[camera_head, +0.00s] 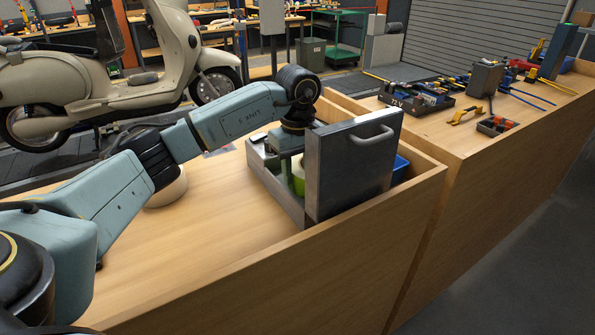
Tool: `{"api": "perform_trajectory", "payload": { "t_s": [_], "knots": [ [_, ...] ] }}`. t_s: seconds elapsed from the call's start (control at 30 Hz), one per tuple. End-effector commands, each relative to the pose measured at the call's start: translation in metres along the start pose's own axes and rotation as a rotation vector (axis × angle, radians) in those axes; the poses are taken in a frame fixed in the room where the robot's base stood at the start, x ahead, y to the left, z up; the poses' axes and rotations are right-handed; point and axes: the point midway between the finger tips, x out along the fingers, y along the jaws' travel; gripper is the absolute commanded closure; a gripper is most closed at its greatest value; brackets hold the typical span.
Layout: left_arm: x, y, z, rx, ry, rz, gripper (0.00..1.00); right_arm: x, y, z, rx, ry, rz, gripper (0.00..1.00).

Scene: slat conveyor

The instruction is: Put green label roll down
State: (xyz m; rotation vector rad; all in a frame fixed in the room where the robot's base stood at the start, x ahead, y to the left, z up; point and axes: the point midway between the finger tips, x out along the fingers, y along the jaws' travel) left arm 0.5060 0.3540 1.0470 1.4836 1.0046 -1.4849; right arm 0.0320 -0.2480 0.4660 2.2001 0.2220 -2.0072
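The green label roll (299,186) shows only as a small yellow-green and pale curved patch inside the grey tray (274,190). The rest of it is hidden by a grey metal panel with a handle (352,165) and by my gripper. My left gripper (293,172) points down into the tray, directly at the roll, behind the left edge of the panel. Its fingertips are mostly hidden, so I cannot tell whether they grip the roll or only stand beside it. My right gripper is out of view.
A blue bin (400,166) is partly visible behind the panel. A cream round object (168,190) sits on the wooden bench, partly behind my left arm. The bench front is clear. Another bench at right holds a black tool tray (418,100) and scattered tools.

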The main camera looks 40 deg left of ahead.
Motion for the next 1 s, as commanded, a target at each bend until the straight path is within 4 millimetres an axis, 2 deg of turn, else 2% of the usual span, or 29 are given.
{"api": "perform_trajectory", "payload": {
  "t_s": [0.3, 0.5, 0.7, 1.0],
  "knots": [
    [-0.067, 0.001, 0.0, 0.0, 0.002, 0.006, 0.64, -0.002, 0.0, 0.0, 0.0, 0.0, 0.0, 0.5],
    [-0.102, 0.0, 0.0, 0.0, 0.001, 0.003, 0.64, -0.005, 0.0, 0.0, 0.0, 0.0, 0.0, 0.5],
    [-0.115, 0.0, 0.0, 0.0, 0.001, 0.002, 0.64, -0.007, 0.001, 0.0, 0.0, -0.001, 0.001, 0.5],
    [-0.115, 0.0, 0.0, 0.0, 0.0, 0.001, 0.64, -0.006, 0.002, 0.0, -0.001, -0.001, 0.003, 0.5]
  ]
}}
